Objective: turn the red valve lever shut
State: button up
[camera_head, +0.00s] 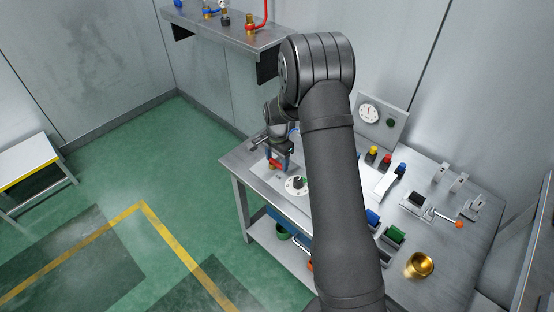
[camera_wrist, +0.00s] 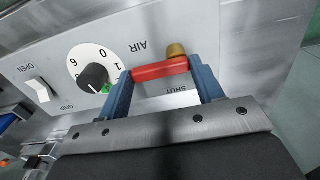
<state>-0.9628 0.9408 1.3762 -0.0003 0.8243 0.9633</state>
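The red valve lever (camera_wrist: 160,70) lies across the gap between my gripper's blue fingers in the wrist view, with a brass fitting (camera_wrist: 176,50) just behind its right end. My gripper (camera_wrist: 162,82) is open, with its fingers wide apart, one by each end of the lever; whether they touch it is unclear. "AIR" is printed above the lever and "SHUT" below it, partly hidden. In the head view my gripper (camera_head: 279,163) is low over the left end of the bench (camera_head: 235,160), where a bit of red shows between its fingers.
A dial with a black knob (camera_wrist: 93,77) and a white rocker switch (camera_wrist: 39,90) stand left of the lever. Coloured buttons (camera_head: 386,160), a gauge panel (camera_head: 381,121) and a brass cup (camera_head: 420,264) are farther right on the bench. A wall shelf (camera_head: 225,28) holds valves.

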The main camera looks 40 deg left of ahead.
jog(key=shift+c, duration=1.2)
jog(key=shift+n, duration=0.3)
jog(key=n, duration=0.3)
jog(key=shift+w+a, duration=0.1)
jog(key=shift+w, duration=0.3)
jog(key=n, duration=0.5)
jog(key=shift+w+a, duration=0.25)
jog(key=shift+w, duration=0.1)
jog(key=n, duration=0.4)
jog(key=shift+w+a, duration=0.25)
jog(key=shift+a, duration=0.05)
jog(key=shift+w+a+n, duration=0.1)
jog(key=shift+a+n, duration=0.15)
jog(key=shift+n, duration=1.1)
jog(key=shift+a+n, duration=0.2)
jog(key=shift+n, duration=1.15)
